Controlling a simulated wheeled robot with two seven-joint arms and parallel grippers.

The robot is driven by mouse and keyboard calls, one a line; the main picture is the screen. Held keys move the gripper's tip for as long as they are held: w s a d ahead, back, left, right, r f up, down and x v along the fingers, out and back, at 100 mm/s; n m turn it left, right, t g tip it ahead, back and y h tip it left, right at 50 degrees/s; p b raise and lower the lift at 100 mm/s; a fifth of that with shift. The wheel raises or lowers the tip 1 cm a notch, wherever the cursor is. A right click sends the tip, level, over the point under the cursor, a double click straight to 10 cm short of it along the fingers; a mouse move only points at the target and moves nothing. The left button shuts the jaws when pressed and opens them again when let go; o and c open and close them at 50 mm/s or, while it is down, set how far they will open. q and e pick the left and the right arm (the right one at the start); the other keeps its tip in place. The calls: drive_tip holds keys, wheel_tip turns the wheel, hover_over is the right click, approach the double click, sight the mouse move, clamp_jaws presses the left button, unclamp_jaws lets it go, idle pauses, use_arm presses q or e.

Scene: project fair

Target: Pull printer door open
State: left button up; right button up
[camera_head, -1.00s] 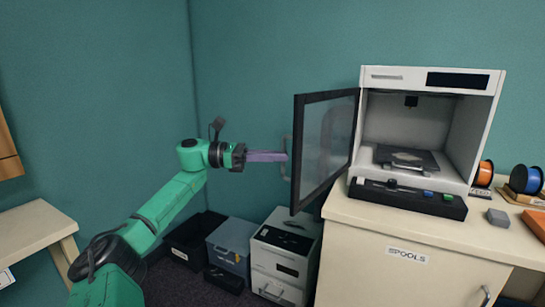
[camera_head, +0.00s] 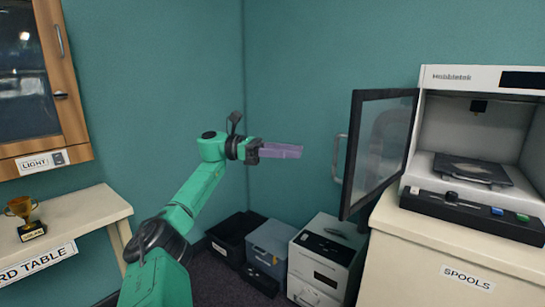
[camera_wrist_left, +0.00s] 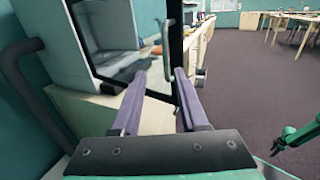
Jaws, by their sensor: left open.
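The printer (camera_head: 470,150) is a white box with an open front, on a cabinet at the right. Its door (camera_head: 384,150), a black frame with a clear pane, stands swung out wide on the left side.
A white drawer box (camera_head: 325,262), a grey-blue bin (camera_head: 270,245) and a black bin (camera_head: 236,236) stand on the floor under the arm. A table with a gold trophy (camera_head: 22,210) and a wall cabinet (camera_head: 40,75) are at the left.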

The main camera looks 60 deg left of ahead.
use_arm(q)
drive_tip(key=p+v, duration=0.1)
drive_tip(key=v, duration=0.4)
drive_tip(key=shift+s+a, duration=0.15)
drive_tip(key=shift+s, duration=0.05)
drive_tip(key=shift+w, duration=0.1)
